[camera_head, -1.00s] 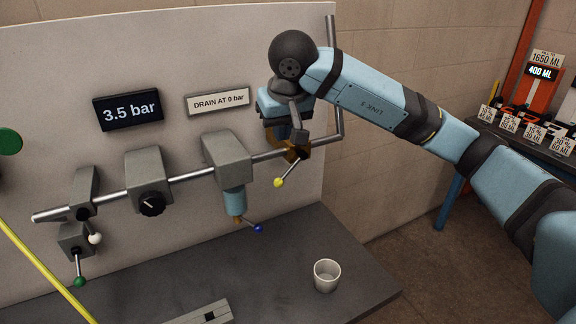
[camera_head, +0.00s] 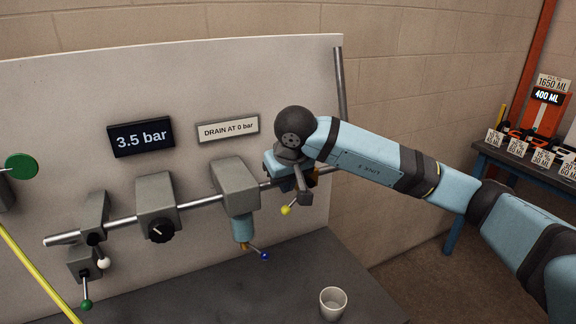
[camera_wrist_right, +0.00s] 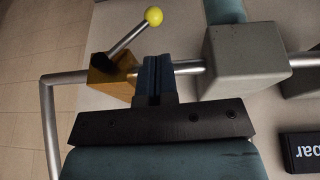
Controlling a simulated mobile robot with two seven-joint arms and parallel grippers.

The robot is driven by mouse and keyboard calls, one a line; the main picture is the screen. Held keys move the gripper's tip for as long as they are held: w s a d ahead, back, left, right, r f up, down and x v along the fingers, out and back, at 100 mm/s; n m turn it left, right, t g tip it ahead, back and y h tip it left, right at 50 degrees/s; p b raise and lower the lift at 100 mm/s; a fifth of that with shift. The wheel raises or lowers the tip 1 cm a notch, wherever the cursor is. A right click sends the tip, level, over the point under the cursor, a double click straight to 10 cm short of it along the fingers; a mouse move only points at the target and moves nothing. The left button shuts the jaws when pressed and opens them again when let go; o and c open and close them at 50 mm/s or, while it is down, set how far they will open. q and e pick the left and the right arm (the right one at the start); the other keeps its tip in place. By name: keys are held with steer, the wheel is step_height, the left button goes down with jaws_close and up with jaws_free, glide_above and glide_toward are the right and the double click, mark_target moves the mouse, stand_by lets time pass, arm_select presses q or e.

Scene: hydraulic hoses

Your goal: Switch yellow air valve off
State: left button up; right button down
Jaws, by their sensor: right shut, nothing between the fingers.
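The yellow air valve has a brass body (camera_wrist_right: 110,80) on the pipe and a lever with a yellow ball knob (camera_wrist_right: 153,16). In the head view the knob (camera_head: 286,210) hangs to the lower left, and most of the brass body is hidden behind my right arm. My right gripper (camera_wrist_right: 156,68) is shut and empty. In the wrist view its fingers overlap the pipe just right of the brass body, below the lever; I cannot tell whether they touch it. In the head view its fingertips are hidden behind the wrist. My left gripper is out of view.
A grey block with a blue bowl and blue-knobbed drain lever (camera_head: 264,255) is close to the left. The regulator dial (camera_head: 160,230) is farther left. The gauge (camera_head: 141,139) reads 3.5 bar. A white cup (camera_head: 333,303) stands on the dark bench below.

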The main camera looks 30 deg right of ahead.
mark_target(285, 206)
steer(key=x, duration=0.1)
steer(key=p+x, duration=0.1)
steer(key=x, duration=0.3)
steer(key=shift+s+d+f, duration=0.15)
steer(key=shift+s+f, duration=0.1)
steer(key=shift+f, duration=0.05)
steer(key=shift+d+f, duration=0.1)
steer(key=shift+f, duration=0.35)
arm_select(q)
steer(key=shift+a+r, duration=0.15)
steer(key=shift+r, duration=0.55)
arm_select(e)
steer(key=shift+w, duration=0.1)
